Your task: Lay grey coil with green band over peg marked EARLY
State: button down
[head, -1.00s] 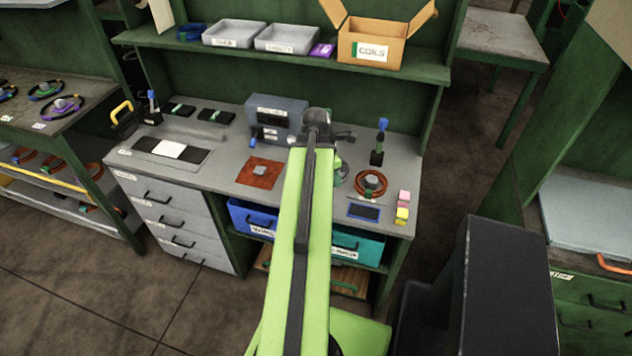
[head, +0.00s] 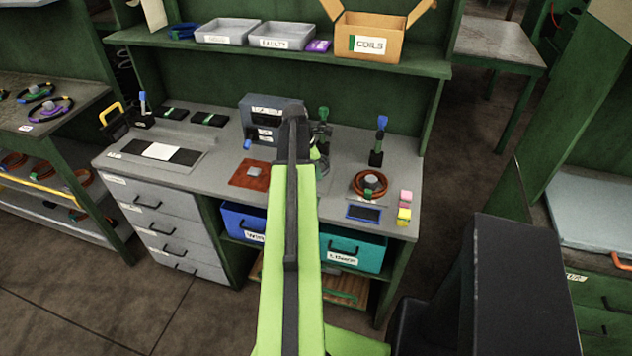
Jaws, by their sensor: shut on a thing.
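My arm (head: 292,230) reaches forward over the workbench (head: 220,150), and its raised joint stands near the bench's middle. No label reading EARLY is legible. A dark upright piece with a green top (head: 323,114) stands just right of my arm, partly covered. A dark upright piece with a blue top (head: 381,123) stands farther right. A red-brown coil (head: 369,193) lies around a grey block at the bench's right.
A cardboard box marked COILS (head: 369,32) and grey trays (head: 281,44) stand on the shelf above. A grey box unit (head: 258,105) stands at the back, left of my arm. Pink and yellow blocks (head: 404,207) sit by the right edge. Blue (head: 241,215) and teal (head: 350,257) bins are below.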

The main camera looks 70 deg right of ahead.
notch_tip(320, 180, down, 4)
jog(key=shift+r+b, duration=0.2)
jog(key=shift+b, duration=1.05)
jog(key=shift+r, duration=0.2)
jog(key=shift+f, duration=0.15)
jog(key=c, duration=1.6)
grip_release()
jog(key=p+v, duration=1.2)
